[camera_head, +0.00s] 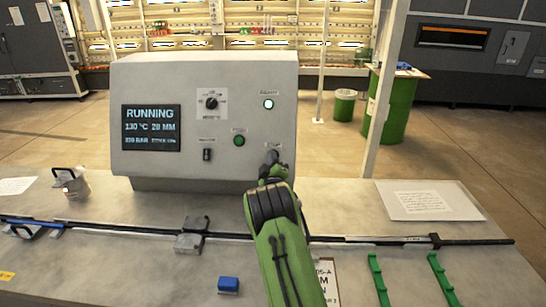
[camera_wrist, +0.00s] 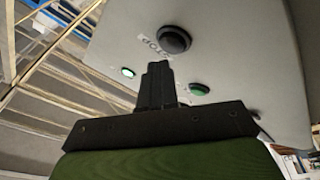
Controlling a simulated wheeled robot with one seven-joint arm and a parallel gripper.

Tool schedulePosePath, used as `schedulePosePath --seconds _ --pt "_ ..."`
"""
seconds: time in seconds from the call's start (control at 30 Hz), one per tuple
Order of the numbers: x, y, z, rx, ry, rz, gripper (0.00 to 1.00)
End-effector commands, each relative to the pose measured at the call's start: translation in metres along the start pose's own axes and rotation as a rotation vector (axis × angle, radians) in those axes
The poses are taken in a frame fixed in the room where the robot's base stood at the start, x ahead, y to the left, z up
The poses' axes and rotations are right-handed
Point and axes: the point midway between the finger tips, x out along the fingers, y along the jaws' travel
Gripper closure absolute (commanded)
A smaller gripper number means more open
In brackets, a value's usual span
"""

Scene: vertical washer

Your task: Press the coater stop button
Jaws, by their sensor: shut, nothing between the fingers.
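The grey control box (camera_head: 150,80) stands on the bench, and its screen (camera_head: 151,128) reads RUNNING. The stop button (camera_wrist: 174,40) is round and black in the wrist view, with a STOP label (camera_wrist: 152,54) beside it. In the head view my gripper (camera_head: 272,160) is in front of the box's lower right and mostly hides that button. In the wrist view my gripper (camera_wrist: 158,68) is shut and empty. Its fingertips show just below the button in the picture, apart from it; the exact gap cannot be told.
A green button (camera_head: 239,140), a lit white button (camera_head: 268,104), a black knob (camera_head: 211,102) and a small switch (camera_head: 207,154) are on the same panel. A black rail (camera_head: 370,240) crosses the bench in front. A paper sheet (camera_head: 428,200) lies at right.

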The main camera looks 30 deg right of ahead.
Motion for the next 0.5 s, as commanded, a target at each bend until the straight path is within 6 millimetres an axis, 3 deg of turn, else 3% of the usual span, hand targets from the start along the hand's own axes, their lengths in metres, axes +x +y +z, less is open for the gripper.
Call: schedulePosePath --seconds 0.5 --pt "0.0067 -0.0038 0.0038 0.000 0.000 0.000 1.00"
